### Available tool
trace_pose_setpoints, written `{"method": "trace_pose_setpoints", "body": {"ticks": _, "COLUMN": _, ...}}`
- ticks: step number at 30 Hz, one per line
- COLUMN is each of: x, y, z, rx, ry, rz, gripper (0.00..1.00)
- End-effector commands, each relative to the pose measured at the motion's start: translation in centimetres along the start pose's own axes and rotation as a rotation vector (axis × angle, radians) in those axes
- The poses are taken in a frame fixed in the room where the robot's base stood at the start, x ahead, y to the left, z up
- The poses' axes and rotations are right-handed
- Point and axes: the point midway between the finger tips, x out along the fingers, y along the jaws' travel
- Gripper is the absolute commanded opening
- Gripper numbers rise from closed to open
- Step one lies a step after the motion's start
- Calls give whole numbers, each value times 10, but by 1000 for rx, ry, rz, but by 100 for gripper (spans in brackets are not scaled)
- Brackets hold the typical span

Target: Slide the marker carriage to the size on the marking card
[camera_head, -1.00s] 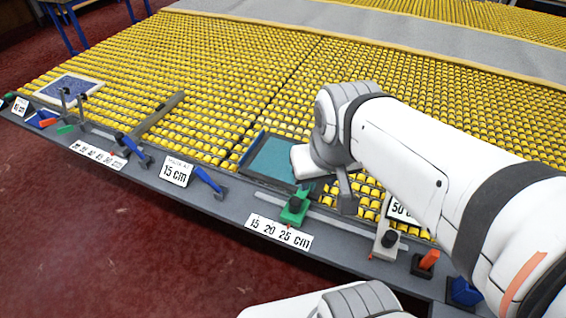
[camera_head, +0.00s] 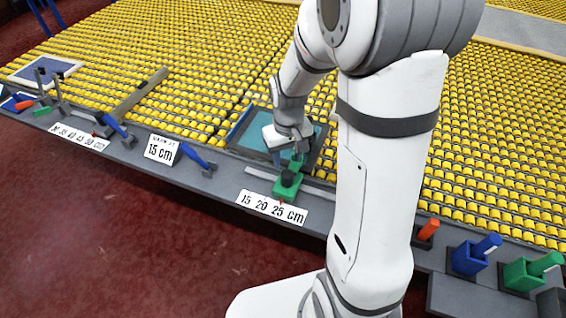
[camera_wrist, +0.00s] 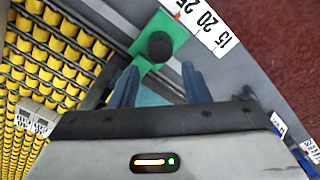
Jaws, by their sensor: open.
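The marker carriage (camera_head: 287,185) is a green block with a dark round knob on a rail along the bench front. Its red pointer is near the 25 on the 15-20-25 cm scale (camera_head: 272,207). The marking card (camera_head: 161,150) stands to its left and reads 15 cm. My gripper (camera_head: 284,151) is just behind the carriage in the head view. In the wrist view my gripper (camera_wrist: 158,78) is open, and the carriage (camera_wrist: 174,40) with its knob lies just ahead of the fingertips, not between them.
A teal-floored tray (camera_head: 250,132) lies behind the carriage. A blue-handled clamp (camera_head: 196,156) is left of it. Orange (camera_head: 428,230), blue (camera_head: 469,257) and green (camera_head: 532,270) handled pieces stand at the right. Yellow rollers fill the back. My arm hides part of the bench.

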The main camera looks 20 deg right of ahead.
Motion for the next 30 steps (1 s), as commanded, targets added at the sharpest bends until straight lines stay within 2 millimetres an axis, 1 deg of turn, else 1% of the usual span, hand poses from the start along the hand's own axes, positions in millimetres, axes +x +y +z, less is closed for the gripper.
{"method": "trace_pose_setpoints", "body": {"ticks": 1, "x": 6, "y": 0, "z": -1, "rx": -2, "ry": -6, "rz": -1, "gripper": 42}}
{"method": "trace_pose_setpoints", "body": {"ticks": 5, "x": 18, "y": 0, "z": -2, "rx": -4, "ry": -10, "rz": -2, "gripper": 42}}
{"method": "trace_pose_setpoints", "body": {"ticks": 12, "x": 56, "y": 0, "z": -1, "rx": -4, "ry": -10, "rz": -2, "gripper": 42}}
{"method": "trace_pose_setpoints", "body": {"ticks": 16, "x": 71, "y": 0, "z": -1, "rx": -5, "ry": -9, "rz": -1, "gripper": 42}}
{"method": "trace_pose_setpoints", "body": {"ticks": 21, "x": 82, "y": -1, "z": -2, "rx": -5, "ry": -6, "rz": -1, "gripper": 42}}
{"method": "trace_pose_setpoints", "body": {"ticks": 29, "x": 83, "y": -1, "z": -2, "rx": -5, "ry": -5, "rz": -1, "gripper": 42}}
{"method": "trace_pose_setpoints", "body": {"ticks": 30, "x": 83, "y": -1, "z": -2, "rx": -5, "ry": -5, "rz": -1, "gripper": 41}}
